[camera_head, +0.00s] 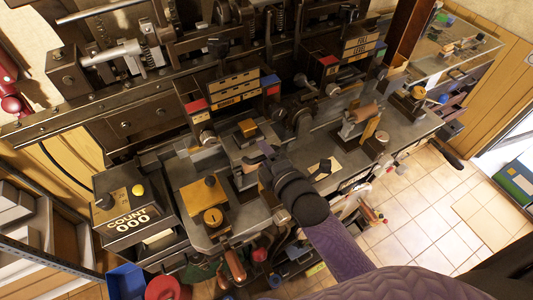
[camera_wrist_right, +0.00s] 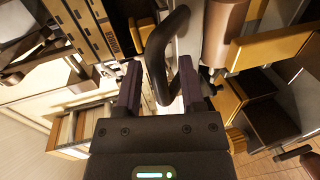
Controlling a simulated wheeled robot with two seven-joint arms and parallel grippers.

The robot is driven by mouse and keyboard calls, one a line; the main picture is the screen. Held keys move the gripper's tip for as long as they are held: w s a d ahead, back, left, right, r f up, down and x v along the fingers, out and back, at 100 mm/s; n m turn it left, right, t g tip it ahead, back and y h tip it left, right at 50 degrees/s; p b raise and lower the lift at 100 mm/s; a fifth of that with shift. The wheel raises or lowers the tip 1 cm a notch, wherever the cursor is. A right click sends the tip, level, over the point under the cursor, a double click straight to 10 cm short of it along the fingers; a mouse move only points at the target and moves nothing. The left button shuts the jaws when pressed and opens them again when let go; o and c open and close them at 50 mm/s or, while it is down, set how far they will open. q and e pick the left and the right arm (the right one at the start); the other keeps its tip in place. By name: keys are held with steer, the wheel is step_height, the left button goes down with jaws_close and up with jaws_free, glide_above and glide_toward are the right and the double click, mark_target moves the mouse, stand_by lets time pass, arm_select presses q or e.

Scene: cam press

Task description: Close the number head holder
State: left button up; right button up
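My right gripper (camera_head: 264,158) reaches in from the lower right of the head view, over the grey bench of the press, close to a small block with a yellow top (camera_head: 247,127). In the right wrist view, its two dark purple fingers (camera_wrist_right: 160,72) stand apart. A dark bent handle bar (camera_wrist_right: 164,45) shows between and beyond the fingertips; I cannot tell whether they touch it. I cannot tell for sure which part is the number head holder, and whether the bar belongs to it is unclear. My left gripper is not in view.
A counter box marked COUNT 000 (camera_head: 125,211) stands at the left. A yellow plate (camera_head: 201,194) lies on the bench left of my gripper. Press rails and machinery (camera_head: 130,55) fill the back. A brown roller (camera_head: 366,113) stands to the right. Tiled floor (camera_head: 420,215) is clear at lower right.

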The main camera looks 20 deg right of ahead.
jaws_close()
stand_by(1.2)
